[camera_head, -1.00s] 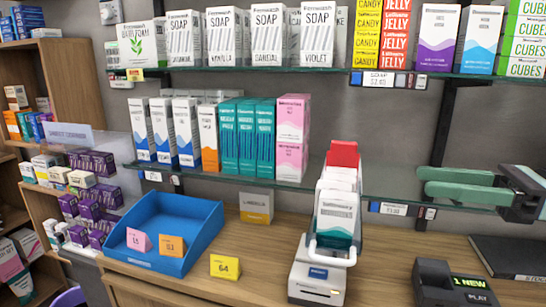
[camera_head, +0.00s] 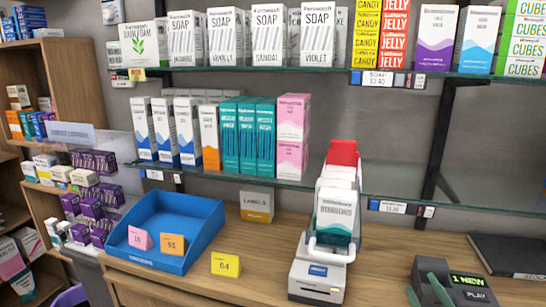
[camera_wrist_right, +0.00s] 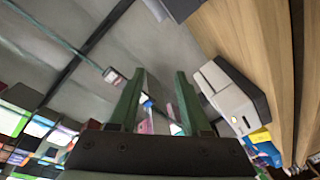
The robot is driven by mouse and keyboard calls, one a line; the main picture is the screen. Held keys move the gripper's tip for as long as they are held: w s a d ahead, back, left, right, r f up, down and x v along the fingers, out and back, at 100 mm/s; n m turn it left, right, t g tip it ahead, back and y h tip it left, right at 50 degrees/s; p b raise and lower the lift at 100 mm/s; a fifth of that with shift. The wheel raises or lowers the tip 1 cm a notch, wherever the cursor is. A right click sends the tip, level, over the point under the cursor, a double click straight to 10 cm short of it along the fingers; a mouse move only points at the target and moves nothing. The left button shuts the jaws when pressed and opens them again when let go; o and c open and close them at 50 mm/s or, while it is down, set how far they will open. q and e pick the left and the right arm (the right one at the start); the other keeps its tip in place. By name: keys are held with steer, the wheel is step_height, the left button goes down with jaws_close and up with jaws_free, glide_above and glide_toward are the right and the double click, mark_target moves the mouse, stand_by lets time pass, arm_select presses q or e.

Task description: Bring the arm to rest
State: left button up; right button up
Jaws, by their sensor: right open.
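My right gripper (camera_head: 422,284) shows only as two green fingertips at the bottom right of the head view, in front of the answering machine. In the right wrist view its two green fingers (camera_wrist_right: 160,75) stand apart with nothing held between them. The rest of the right arm is below the head picture's edge. My left arm and gripper are not in view.
A black answering machine (camera_head: 470,290) lies close by the right fingertips. A blue tray (camera_head: 190,212), number cards and a glass shelf (camera_head: 245,182) are further left.

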steer(key=s+a+f+m+g, duration=0.1)
steer(key=s+f+m+g, duration=0.1)
steer(key=s+f+g, duration=0.4)
steer(key=s+a+f+m+g, duration=0.1)
steer(key=s+a+f+m, duration=0.1)
steer(key=s+f, duration=0.5)
steer(key=s+a+f+m+g+y, duration=0.1)
steer(key=s+a+f+g, duration=0.1)
steer(key=s+f+g, duration=0.3)
steer(key=s+a+f+m+g+y, duration=0.1)
steer(key=s+a+f+g+y, duration=0.1)
steer(key=s+a+f, duration=0.3)
steer(key=w+f+t+p, duration=0.1)
steer(key=t+p, duration=0.1)
steer(key=w+a+f+t+y+p, duration=0.1)
steer(key=t+p, duration=0.1)
steer(key=w+f+t+p, duration=0.1)
steer(key=t+p, duration=0.1)
steer(key=shift+a+f+y, duration=0.3)
steer(key=shift+a, duration=0.05)
steer(key=shift+c, duration=0.3)
